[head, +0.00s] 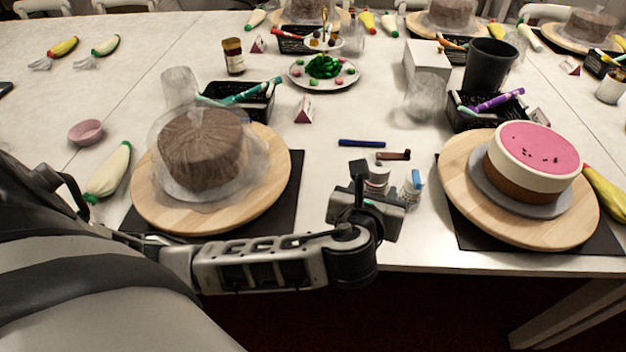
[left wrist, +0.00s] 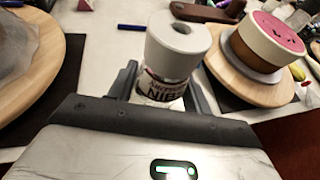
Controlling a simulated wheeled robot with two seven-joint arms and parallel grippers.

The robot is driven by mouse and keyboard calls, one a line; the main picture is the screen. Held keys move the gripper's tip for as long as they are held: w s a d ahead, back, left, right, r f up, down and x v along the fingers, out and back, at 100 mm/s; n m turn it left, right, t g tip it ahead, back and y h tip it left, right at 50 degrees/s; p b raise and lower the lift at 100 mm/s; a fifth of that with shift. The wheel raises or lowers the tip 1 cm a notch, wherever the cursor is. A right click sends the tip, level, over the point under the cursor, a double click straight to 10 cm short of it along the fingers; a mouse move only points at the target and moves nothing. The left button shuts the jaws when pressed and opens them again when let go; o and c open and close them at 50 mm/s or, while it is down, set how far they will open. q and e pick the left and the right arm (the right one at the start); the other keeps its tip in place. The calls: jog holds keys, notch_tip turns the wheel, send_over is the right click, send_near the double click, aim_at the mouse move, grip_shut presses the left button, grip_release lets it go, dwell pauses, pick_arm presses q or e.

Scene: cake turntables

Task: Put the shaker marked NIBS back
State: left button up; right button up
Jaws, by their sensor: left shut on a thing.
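The NIBS shaker (left wrist: 163,85) is a small jar with a white lid and a dark-lettered label. In the left wrist view it stands between the fingers of my left gripper (left wrist: 165,95), which is shut on it. In the head view the shaker (head: 377,176) shows just beyond my left gripper (head: 366,190), at the table's front edge between the two turntables. Its lower part is hidden by the gripper. I cannot tell whether it touches the table. My right gripper is not in view.
A blue marker (head: 362,143) and a brown-handled piece (head: 393,155) lie just behind. A wooden turntable (head: 275,165) is at left; another (head: 455,190) with a pink-topped cake (head: 535,160) is at right.

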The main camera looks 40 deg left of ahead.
pick_arm(q)
jog(key=shift+w+y, duration=0.3)
jog(key=shift+w, duration=0.05)
jog(key=w+a+f, duration=0.2)
jog(key=a+f, duration=0.3)
jog(key=a, duration=0.4)
jog(key=b, duration=0.1)
send_over(322, 201)
jog(key=f, duration=0.4)
jog(key=shift+d, duration=0.4)
jog(key=shift+a+f, duration=0.15)
jog(key=shift+f, duration=0.05)
jog(key=shift+w+a+f+b, duration=0.1)
jog(key=shift+a+f+b, duration=0.1)
jog(key=shift+f, duration=0.7)
jog(key=shift+a+f+b, duration=0.1)
jog(key=shift+f+b, duration=0.05)
jog(key=shift+f, duration=0.75)
jog(key=shift+f, duration=0.2)
jog(key=o, duration=1.1)
